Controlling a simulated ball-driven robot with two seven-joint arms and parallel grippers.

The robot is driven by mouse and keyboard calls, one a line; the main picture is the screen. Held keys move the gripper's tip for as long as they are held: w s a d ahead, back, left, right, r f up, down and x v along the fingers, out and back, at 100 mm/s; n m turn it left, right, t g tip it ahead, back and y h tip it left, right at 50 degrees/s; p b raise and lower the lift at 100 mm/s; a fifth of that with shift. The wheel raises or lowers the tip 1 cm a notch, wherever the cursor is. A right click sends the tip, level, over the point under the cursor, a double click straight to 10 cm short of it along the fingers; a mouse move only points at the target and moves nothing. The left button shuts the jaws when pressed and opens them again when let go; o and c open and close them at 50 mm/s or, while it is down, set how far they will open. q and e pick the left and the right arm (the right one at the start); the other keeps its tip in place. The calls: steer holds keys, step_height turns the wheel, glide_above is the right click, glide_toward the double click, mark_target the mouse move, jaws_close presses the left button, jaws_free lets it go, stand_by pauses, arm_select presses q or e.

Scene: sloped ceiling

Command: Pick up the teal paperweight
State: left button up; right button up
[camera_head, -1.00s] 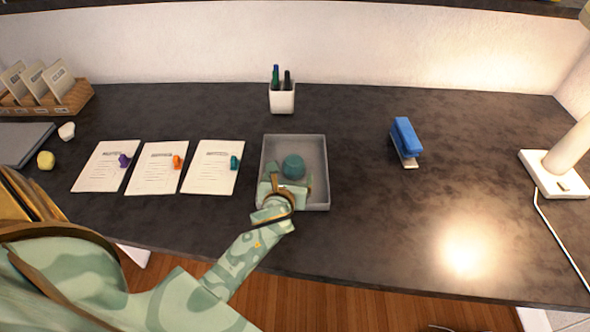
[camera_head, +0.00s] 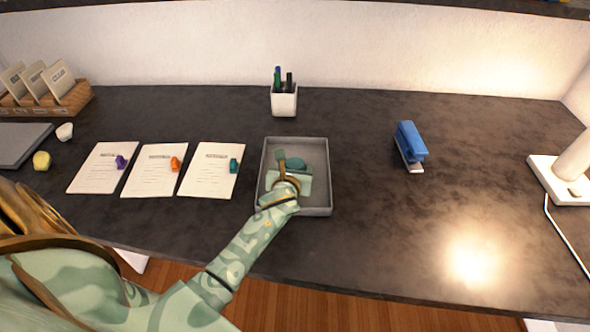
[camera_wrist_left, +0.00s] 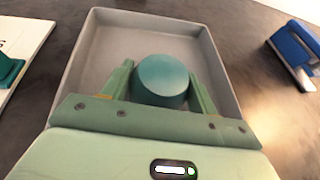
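The teal paperweight (camera_head: 296,164) is a round, short cylinder lying in the grey tray (camera_head: 322,200). In the left wrist view the paperweight (camera_wrist_left: 162,80) stands on the tray floor, between the two fingers. My left gripper (camera_head: 293,160) is over the tray, with its fingers apart on either side of the paperweight. In the wrist view my left gripper (camera_wrist_left: 160,84) is open, with a gap visible at the left finger; the right finger is close to the paperweight. The gripper partly hides the paperweight in the head view. My right gripper is not in view.
Three paper sheets (camera_head: 208,172) with small coloured clips lie left of the tray. A white pen cup (camera_head: 284,101) stands behind it. A blue stapler (camera_head: 409,146) is to the right, and a lamp base (camera_head: 562,182) at far right. The desk between tray and stapler is clear.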

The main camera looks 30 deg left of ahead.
arm_select(q)
steer(key=shift+c, duration=1.2)
steer(key=shift+r, duration=0.1)
